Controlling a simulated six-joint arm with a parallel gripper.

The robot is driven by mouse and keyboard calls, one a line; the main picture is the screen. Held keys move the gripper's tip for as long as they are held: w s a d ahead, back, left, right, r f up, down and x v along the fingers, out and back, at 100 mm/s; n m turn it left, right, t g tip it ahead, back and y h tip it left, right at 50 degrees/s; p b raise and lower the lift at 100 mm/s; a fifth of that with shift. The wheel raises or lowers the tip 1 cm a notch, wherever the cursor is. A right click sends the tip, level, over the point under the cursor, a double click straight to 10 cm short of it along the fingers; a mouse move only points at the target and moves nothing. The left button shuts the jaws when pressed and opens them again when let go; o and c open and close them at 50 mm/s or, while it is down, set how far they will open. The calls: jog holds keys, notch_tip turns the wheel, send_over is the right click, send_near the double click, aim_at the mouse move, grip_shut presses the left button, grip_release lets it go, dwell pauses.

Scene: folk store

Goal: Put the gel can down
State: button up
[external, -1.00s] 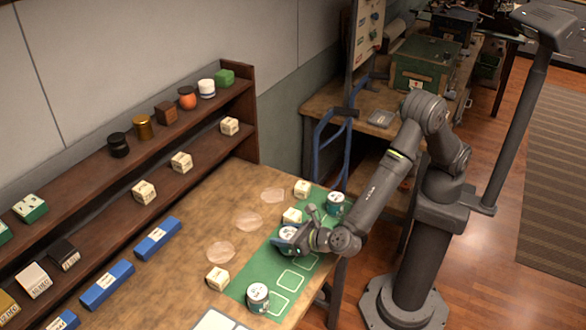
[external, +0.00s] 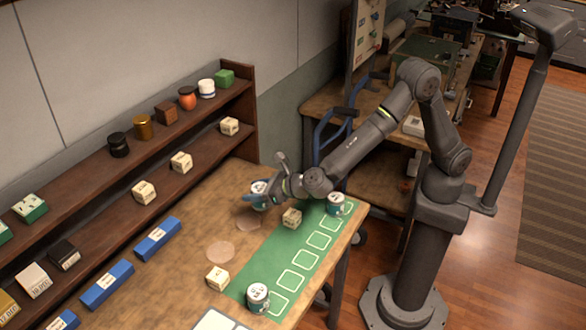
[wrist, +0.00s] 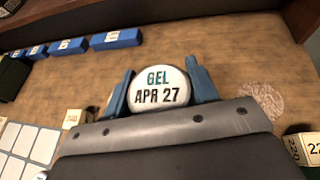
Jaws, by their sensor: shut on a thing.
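The gel can (external: 260,187) is teal with a white lid. Its lid reads "GEL APR 27" in the wrist view (wrist: 160,86). My gripper (external: 262,192) is shut on it, with blue fingers on both sides of the can. The can is over the wooden table, beyond the green mat and near the pale round patches. I cannot tell whether its base touches the table.
The green mat (external: 306,254) has a row of outlined squares. Similar cans stand at its near end (external: 257,297) and far end (external: 335,203). Cream boxes (external: 291,217) (external: 217,278) stand close by. Blue boxes (external: 157,239) lie before the shelf. Bare wood lies left of the can.

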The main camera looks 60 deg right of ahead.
jog(key=w+a+n+g+y, duration=0.2)
jog(key=w+a+n+y, duration=0.2)
jog(key=w, duration=0.6)
jog(key=s+a+f, duration=0.1)
jog(key=a+f, duration=0.1)
jog(key=a, duration=0.1)
jog(key=s+a+f, duration=0.1)
jog(key=a+f, duration=0.1)
jog(key=a, duration=0.2)
jog(key=s+a+f, duration=0.1)
jog(key=a+f, duration=0.2)
jog(key=a, duration=0.1)
jog(key=shift+s+a+f, duration=0.1)
jog(key=shift+f, duration=1.95)
jog(key=shift+f, duration=0.15)
jog(key=o, duration=1.1)
jog(key=shift+o, duration=0.2)
